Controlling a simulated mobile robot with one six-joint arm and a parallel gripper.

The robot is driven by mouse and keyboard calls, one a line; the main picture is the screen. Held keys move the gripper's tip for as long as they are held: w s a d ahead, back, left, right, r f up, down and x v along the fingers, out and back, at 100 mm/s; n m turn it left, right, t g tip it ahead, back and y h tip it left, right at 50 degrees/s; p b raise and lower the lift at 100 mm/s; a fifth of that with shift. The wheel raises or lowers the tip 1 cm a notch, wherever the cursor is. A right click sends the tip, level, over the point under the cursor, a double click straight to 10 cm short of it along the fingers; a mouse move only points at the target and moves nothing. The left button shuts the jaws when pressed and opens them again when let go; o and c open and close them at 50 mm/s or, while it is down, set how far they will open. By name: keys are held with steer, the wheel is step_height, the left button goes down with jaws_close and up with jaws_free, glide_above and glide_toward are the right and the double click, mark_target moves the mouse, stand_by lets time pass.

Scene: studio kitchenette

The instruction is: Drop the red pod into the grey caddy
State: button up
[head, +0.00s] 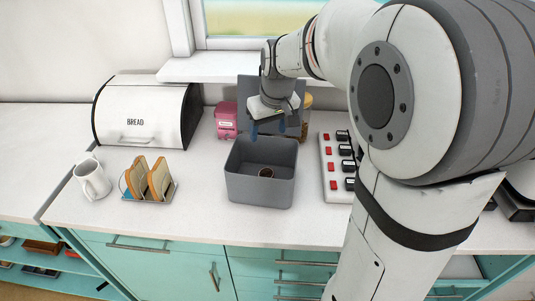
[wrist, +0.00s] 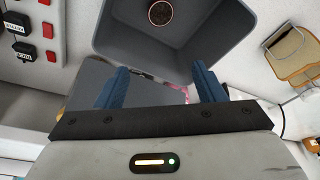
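The grey caddy (head: 258,190) stands open on the counter, with a grey panel like a raised lid (head: 285,92) behind it. A small round pod with a dark reddish-brown face (head: 265,172) is inside on the caddy's floor. The pod (wrist: 160,13) also shows at the top of the wrist view, inside the caddy (wrist: 140,45); its side colour is hard to tell. My gripper (head: 268,130) is above the caddy's back edge, in front of the panel. Its blue fingers are apart with nothing held between them (wrist: 161,85).
A white strip with red switches and black blocks (head: 337,165) is right of the caddy. A toast rack (head: 150,190), a white mug (head: 91,180) and a bread bin (head: 145,112) are left. A pink box (head: 227,120) and a jar (head: 306,103) are behind.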

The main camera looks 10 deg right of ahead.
steer(key=shift+o, duration=0.2)
steer(key=v, duration=0.8)
steer(key=s+f+m, duration=0.1)
steer(key=s+f, duration=0.4)
steer(key=s, duration=0.4)
steer(key=s+f+m, duration=0.1)
steer(key=s+f, duration=0.4)
steer(key=s, duration=0.4)
steer(key=shift+s+f+m+h, duration=0.15)
steer(key=shift+s+m+h, duration=0.15)
steer(key=shift+s, duration=0.1)
steer(key=shift+d, duration=0.1)
steer(key=shift+c, duration=0.5)
